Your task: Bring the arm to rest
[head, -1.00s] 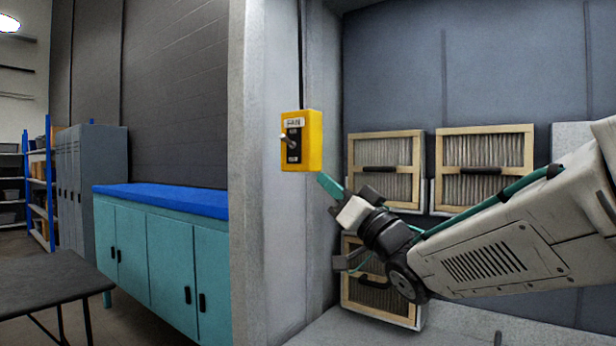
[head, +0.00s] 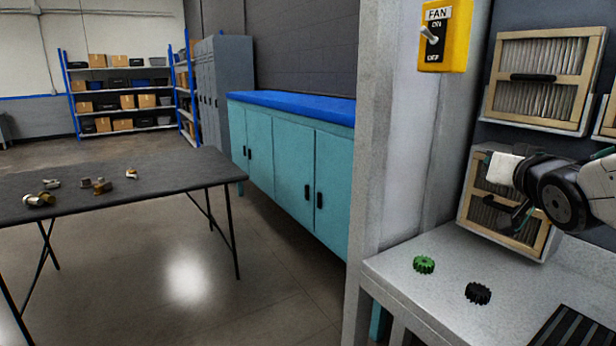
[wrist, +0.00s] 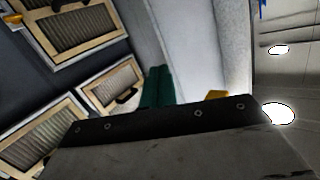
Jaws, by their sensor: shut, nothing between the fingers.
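My gripper, at the end of my arm at the right edge of the head view, has its white and black wrist parts in front of the framed filters. In the wrist view the two green fingers of my gripper (wrist: 157,85) stand side by side, shut and empty. The yellow fan switch box (head: 444,36) is on the pillar, left of my arm and apart from it. Its lever (head: 429,35) points up and left. A bit of yellow (wrist: 216,94) shows in the wrist view behind the dark gripper body.
Framed filters (head: 543,80) stand behind my arm. A green gear (head: 424,264) and a black gear (head: 478,293) lie on the grey bench (head: 420,295) below. A dark table (head: 130,180) with small parts stands left. Open floor lies between table and cabinets (head: 290,165).

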